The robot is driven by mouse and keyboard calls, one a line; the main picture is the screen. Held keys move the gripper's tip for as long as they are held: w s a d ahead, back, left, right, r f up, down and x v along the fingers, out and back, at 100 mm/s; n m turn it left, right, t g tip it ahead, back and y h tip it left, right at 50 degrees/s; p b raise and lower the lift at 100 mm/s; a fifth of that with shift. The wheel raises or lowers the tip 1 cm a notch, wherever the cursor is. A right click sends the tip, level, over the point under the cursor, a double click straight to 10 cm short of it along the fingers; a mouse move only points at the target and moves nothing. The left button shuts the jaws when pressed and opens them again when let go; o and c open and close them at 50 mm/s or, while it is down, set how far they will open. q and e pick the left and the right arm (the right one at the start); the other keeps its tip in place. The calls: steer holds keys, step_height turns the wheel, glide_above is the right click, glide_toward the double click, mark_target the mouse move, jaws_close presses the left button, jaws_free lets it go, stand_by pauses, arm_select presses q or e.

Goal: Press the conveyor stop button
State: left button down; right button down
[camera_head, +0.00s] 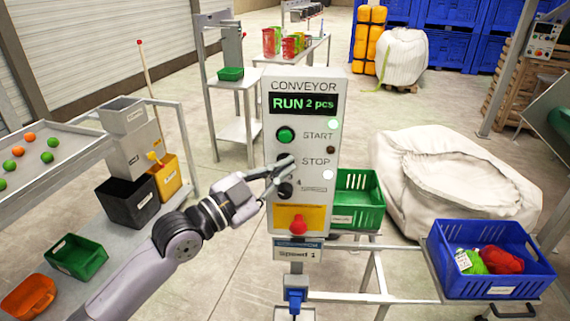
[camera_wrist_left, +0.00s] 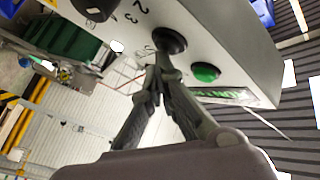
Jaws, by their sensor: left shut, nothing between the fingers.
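The grey conveyor control box (camera_head: 325,185) stands upright in the middle of the head view. Its display (camera_head: 303,103) reads "RUN 2 pcs". The black stop button (camera_head: 282,159) is beside the STOP label, below the green start button (camera_head: 285,135). My left gripper (camera_head: 287,167) is shut and empty, its fingertips partly over the stop button. In the left wrist view, the closed fingertips (camera_wrist_left: 162,62) meet the lower edge of the black stop button (camera_wrist_left: 170,38); I cannot tell whether they touch it. The green start button (camera_wrist_left: 207,73) is to their right. My right gripper is not in view.
A red mushroom button (camera_head: 298,226) on a yellow plate is lower down. A green crate (camera_head: 372,212) and a blue crate (camera_head: 505,288) stand to the right.

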arm_select(q)
steer(key=shift+w, duration=0.25)
steer(key=shift+s, duration=0.2)
stand_by(0.5)
steer(key=shift+s+a+p, duration=0.1)
steer(key=shift+s+p, duration=0.2)
steer(key=shift+s, duration=0.4)
steer(key=s+p, duration=0.1)
steer(key=s, duration=0.1)
steer(key=s+p, duration=0.1)
steer(key=s, duration=0.2)
steer(key=shift+a, duration=0.2)
stand_by(0.3)
